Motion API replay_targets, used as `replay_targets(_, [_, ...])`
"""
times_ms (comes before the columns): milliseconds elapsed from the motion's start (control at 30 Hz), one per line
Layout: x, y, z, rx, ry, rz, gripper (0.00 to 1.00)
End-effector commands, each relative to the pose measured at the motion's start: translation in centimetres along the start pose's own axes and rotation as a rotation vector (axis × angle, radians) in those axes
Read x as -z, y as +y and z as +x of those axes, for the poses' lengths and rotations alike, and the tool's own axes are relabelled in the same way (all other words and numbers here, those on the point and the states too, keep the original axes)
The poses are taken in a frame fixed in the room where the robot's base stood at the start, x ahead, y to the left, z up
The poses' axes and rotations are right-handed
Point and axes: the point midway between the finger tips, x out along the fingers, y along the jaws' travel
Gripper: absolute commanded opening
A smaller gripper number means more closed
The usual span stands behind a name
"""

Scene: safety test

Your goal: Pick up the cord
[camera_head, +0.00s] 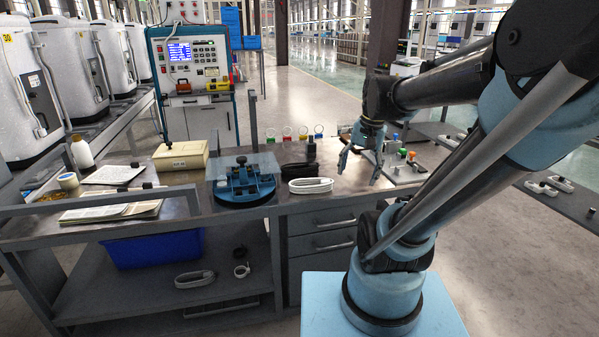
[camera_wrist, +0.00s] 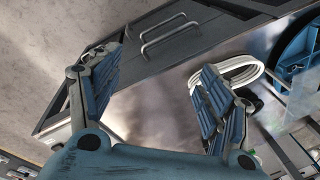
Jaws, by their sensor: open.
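A white coiled cord (camera_head: 311,185) lies on the metal workbench (camera_head: 330,205) near its front edge, right of a blue round fixture. In the wrist view the white cord (camera_wrist: 240,68) shows beyond the right finger, which partly covers it. My gripper (camera_head: 361,168) is above the bench, to the right of the cord. In the wrist view my gripper (camera_wrist: 154,72) has its fingers wide apart with nothing between them. Another white coil (camera_head: 195,279) lies on the lower shelf.
The blue round fixture (camera_head: 243,188) with a clear plate stands left of the cord. A black bottle-like object (camera_head: 311,150) stands behind it. Small coloured-top items (camera_head: 396,140) stand right of my gripper. A yellowish box (camera_head: 181,155) and papers (camera_head: 112,174) lie further left.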

Motion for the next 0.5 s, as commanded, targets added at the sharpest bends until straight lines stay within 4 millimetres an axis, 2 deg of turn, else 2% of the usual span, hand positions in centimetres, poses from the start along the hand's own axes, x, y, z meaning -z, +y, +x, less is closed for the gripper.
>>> replay_targets(33, [1.2, -1.1, -0.7, 0.007, -0.015, 0.044, 0.72])
replay_targets(200, [4.5, -4.7, -2.4, 0.031, -0.071, 0.207, 0.72])
replay_targets(500, [10.6, -11.3, -3.8, 0.046, -0.178, 0.49, 0.72])
